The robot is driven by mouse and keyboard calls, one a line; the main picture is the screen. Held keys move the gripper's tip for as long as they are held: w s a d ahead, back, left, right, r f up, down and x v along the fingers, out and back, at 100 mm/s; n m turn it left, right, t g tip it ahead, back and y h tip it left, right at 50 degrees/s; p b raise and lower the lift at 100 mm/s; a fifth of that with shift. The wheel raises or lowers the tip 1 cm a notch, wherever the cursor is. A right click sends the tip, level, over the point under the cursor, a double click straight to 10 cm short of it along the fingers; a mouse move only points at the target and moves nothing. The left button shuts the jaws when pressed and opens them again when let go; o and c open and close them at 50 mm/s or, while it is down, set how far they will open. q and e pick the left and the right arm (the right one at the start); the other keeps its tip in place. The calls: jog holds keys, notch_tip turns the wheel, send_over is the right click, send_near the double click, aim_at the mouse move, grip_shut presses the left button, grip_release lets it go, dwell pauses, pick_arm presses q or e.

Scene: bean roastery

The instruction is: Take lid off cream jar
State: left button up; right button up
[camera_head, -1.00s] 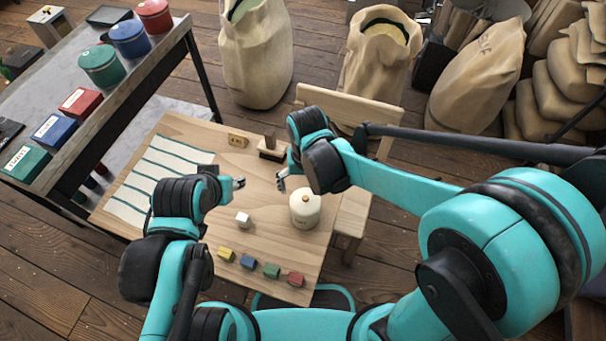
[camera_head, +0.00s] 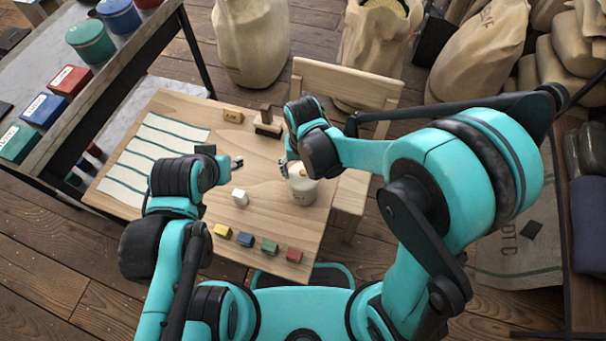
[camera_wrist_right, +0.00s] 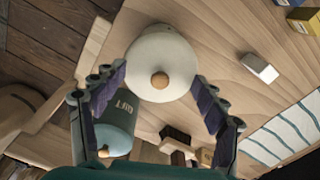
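The cream jar (camera_head: 304,193) stands upright on the right side of the wooden table, with its cream lid (camera_head: 302,174) on it. The lid's round wooden knob (camera_wrist_right: 160,80) shows in the right wrist view. My right gripper (camera_head: 289,167) is at the lid's left and far side in the head view and partly covers it. In the right wrist view its fingers (camera_wrist_right: 161,78) are spread on both sides of the lid and not closed on the knob. My left gripper (camera_head: 236,161) is over the middle of the table, apart from the jar; its finger opening is too small to tell.
A white cube (camera_head: 240,197) lies left of the jar. Yellow (camera_head: 222,230), blue, green and red blocks line the near edge. A brush (camera_head: 267,124) and a wooden block (camera_head: 233,115) stand at the back. A striped cloth (camera_head: 150,160) covers the left side.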

jog(key=c, duration=0.7)
jog(key=shift+s, duration=0.1)
jog(key=shift+c, duration=0.2)
